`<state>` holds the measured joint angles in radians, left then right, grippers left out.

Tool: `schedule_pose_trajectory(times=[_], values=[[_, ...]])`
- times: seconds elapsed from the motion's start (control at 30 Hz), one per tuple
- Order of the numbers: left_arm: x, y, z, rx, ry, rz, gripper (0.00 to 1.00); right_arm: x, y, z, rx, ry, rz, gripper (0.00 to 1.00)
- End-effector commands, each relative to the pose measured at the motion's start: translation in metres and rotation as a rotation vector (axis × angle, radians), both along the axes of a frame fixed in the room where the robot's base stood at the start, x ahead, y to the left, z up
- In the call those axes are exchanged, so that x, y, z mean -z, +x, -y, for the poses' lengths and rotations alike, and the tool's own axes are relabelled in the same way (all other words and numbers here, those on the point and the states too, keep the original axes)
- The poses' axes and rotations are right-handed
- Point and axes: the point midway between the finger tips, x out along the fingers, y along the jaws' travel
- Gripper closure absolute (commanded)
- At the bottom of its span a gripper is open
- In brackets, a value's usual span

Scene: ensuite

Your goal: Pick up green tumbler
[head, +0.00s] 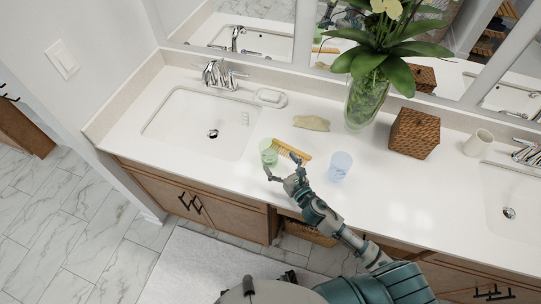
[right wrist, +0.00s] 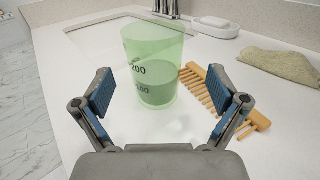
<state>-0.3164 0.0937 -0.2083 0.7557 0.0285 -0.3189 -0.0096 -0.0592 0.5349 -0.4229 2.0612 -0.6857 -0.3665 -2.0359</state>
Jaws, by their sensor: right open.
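The green tumbler (head: 268,151) stands upright on the white counter, just right of the left sink. In the right wrist view the tumbler (right wrist: 153,65) is translucent green with dark numbers on its side. My right gripper (head: 279,167) is close in front of it. In the right wrist view the gripper (right wrist: 160,98) is open and empty, with its blue-padded fingers to either side of the tumbler's lower part. The tumbler is a little beyond the fingertips. My left gripper does not show.
A wooden comb (head: 293,150) lies just right of the tumbler. A blue cup (head: 340,166) stands further right. A beige cloth-like item (head: 311,123), soap dish (head: 270,98), glass vase (head: 367,100) and woven box (head: 414,133) are behind. The left sink (head: 204,124) is beside the tumbler.

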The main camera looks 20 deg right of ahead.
Motion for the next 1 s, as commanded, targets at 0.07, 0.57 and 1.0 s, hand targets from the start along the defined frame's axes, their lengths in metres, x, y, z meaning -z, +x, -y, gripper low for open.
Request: schedule_pose_trajectory(times=[0.07,0.57,1.0], values=[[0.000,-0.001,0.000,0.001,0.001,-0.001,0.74,0.000,0.004,0.000,0.000,0.002,-0.001,0.03],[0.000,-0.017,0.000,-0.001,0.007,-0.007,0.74,-0.001,0.052,-0.014,0.001,0.008,-0.002,0.03],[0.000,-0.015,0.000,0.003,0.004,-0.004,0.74,-0.002,0.052,-0.017,0.000,0.005,-0.001,0.75]])
